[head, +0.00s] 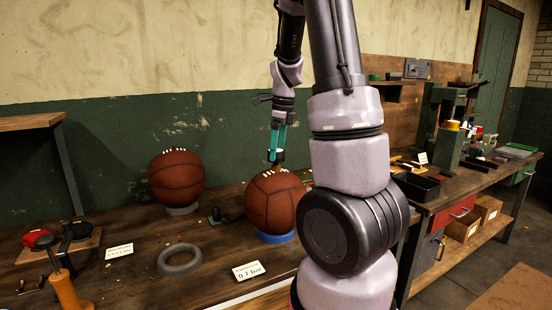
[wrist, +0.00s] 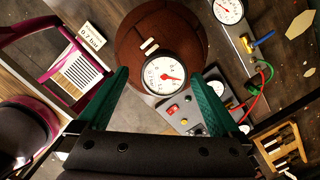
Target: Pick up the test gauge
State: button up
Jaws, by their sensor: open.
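The test gauge (wrist: 164,75), a round white dial with a red needle, shows at the top of a brown leather ball (wrist: 135,45) in the wrist view. The same ball (head: 275,205) sits on a blue ring (head: 276,238) in the head view, where I cannot make out the gauge's dial. My gripper (head: 277,157) points down just above this ball. In the wrist view its two green fingers are apart, one on each side of the dial, with visible gaps. I cannot tell how far the fingertips are above the gauge.
A second ball (head: 177,177) stands on a grey ring to the left. An empty grey ring (head: 180,259) and a 0.7 bar card (head: 249,271) lie in front. The wrist view shows a grey panel (wrist: 185,112) with knobs and another white dial (wrist: 228,10) close by.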

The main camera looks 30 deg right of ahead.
jog(key=f, duration=0.2)
jog(key=w+f, duration=0.1)
jog(key=f, duration=0.1)
jog(key=shift+a+f, duration=0.15)
jog(key=shift+f, duration=0.1)
jog(key=c, duration=1.4)
notch_tip(320, 180, up, 10)
jog(key=shift+f, duration=0.2)
jog(key=shift+c, duration=0.2)
